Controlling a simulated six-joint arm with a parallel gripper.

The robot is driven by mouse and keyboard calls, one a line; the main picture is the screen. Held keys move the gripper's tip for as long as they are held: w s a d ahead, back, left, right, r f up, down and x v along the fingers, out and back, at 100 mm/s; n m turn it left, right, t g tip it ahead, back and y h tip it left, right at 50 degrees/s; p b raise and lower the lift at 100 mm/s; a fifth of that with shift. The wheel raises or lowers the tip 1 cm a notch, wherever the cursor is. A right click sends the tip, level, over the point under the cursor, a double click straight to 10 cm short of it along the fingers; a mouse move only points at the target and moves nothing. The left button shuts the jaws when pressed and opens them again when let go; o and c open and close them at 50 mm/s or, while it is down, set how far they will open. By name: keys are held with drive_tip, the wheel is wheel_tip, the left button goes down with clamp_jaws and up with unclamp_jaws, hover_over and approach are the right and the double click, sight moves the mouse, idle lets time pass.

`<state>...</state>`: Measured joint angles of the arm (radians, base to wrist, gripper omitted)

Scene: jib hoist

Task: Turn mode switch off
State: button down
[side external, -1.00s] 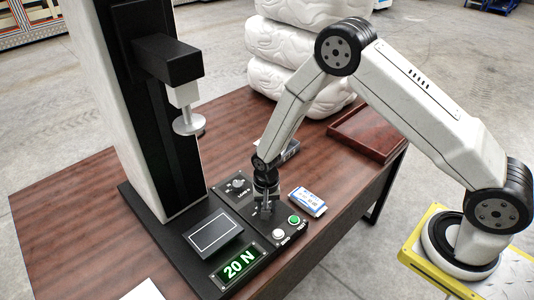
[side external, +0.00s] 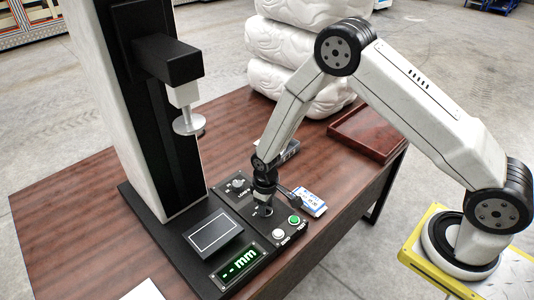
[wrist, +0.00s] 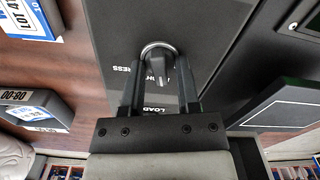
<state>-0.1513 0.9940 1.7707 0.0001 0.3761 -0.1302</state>
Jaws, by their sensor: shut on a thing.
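The mode switch is a round dark knob (wrist: 157,60) with a pale ring, on the black control panel (side external: 262,225). In the wrist view the knob sits between the fingertips of my gripper (wrist: 158,72), which is shut on it. Printed words near it include "LOAD" and "PRESS"; other lettering is partly covered by the fingers and knob. In the side view my gripper (side external: 265,205) points down at the panel and mostly hides the switch. The green display (side external: 238,266) shows dashes and "mm".
A second knob (side external: 238,184), a white button (side external: 278,234) and a green button (side external: 294,219) flank the switch. A blue-and-white labelled box (side external: 313,204) lies right of the panel. The tester's round platen (side external: 188,123) hangs at left. A brown tray (side external: 368,135) stands behind.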

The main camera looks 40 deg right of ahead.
drive_tip(key=n, duration=0.4)
drive_tip(key=shift+n, duration=0.3)
drive_tip(key=n, duration=0.4)
idle(0.3)
drive_tip(key=shift+c, duration=1.6)
unclamp_jaws()
drive_tip(key=shift+r, duration=0.2)
drive_tip(key=shift+r, duration=3.7)
drive_tip(key=shift+r, duration=0.1)
